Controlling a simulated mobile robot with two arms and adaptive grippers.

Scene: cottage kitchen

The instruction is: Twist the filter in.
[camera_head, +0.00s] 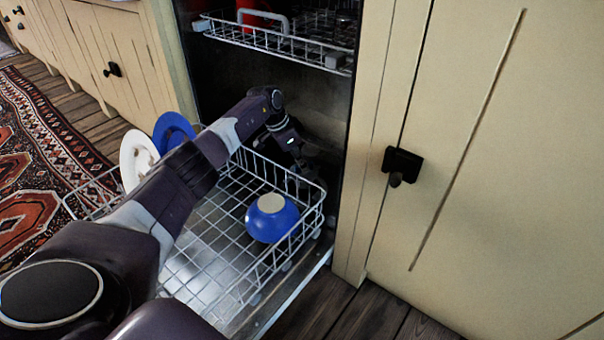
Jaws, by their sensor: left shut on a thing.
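My left arm reaches from the lower left over the lower rack into the dark dishwasher. My left gripper (308,172) is low inside the tub, behind the rack's back right corner. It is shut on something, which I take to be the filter. The filter and its seat are hidden by the gripper, the rack wires and the shadow, so I cannot tell how the filter sits. My right gripper is not in view.
The pulled-out lower rack (213,253) holds an upturned blue bowl (273,222), a white plate (136,158) and a blue plate (170,128). The upper rack (277,43) hangs above. A cream cabinet (490,190) with a black latch (401,165) stands close on the right.

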